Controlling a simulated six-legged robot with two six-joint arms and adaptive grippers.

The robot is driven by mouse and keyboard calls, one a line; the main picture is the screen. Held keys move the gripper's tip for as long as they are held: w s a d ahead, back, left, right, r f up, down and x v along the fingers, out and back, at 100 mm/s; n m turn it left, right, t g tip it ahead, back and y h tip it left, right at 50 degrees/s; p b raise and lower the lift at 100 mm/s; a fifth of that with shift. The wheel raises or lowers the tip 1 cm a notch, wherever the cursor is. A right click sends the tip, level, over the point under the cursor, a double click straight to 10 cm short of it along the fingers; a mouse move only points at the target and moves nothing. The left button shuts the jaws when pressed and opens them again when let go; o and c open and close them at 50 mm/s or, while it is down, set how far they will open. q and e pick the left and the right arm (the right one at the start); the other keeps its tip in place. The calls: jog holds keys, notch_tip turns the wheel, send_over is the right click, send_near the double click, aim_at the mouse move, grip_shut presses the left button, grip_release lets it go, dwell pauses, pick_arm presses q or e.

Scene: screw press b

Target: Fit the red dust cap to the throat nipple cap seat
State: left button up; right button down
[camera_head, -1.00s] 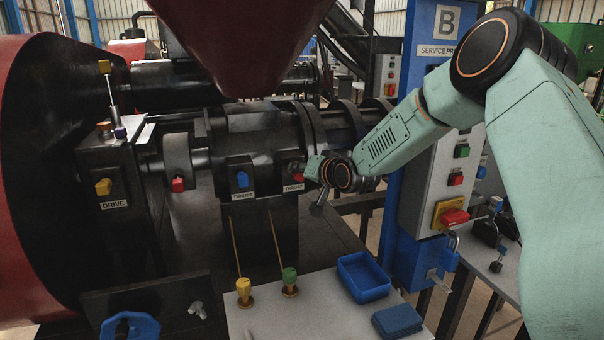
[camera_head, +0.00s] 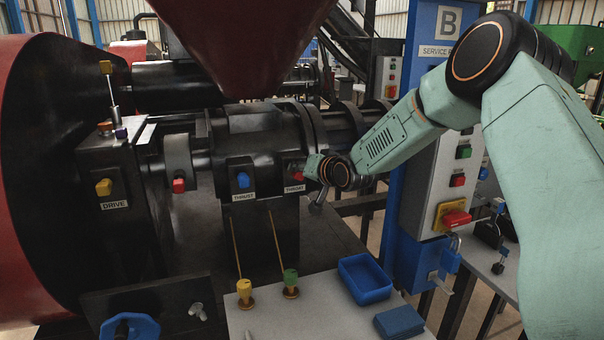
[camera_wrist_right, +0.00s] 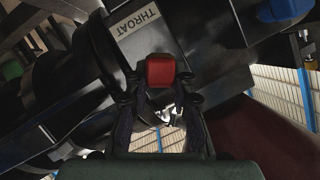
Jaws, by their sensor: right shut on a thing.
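The red dust cap (camera_head: 297,175) is at the throat port of the black press barrel, just above the THROAT label (camera_head: 293,188). My right gripper (camera_head: 304,171) comes in from the right and is shut on the cap. In the right wrist view the red cap (camera_wrist_right: 160,70) sits between the two dark fingertips (camera_wrist_right: 160,88), beside the THROAT label (camera_wrist_right: 138,22). The throat nipple's cap seat is hidden behind the cap and fingers, so I cannot tell whether the cap is seated or just held against it. My left gripper is not in view.
A blue cap (camera_head: 243,180) is on the THRUST port, left of the throat. Another red cap (camera_head: 179,185) is further left. Yellow and green-topped fittings (camera_head: 291,281), a blue tray (camera_head: 364,278) and a blue block (camera_head: 399,322) are on the light table. A blue service post stands right.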

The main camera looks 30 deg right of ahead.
dwell(0.3)
jog(key=c, duration=1.1)
grip_release()
jog(key=shift+o, duration=0.2)
jog(key=shift+s+r, duration=0.1)
jog(key=v, duration=0.7)
jog(key=shift+s, duration=0.15)
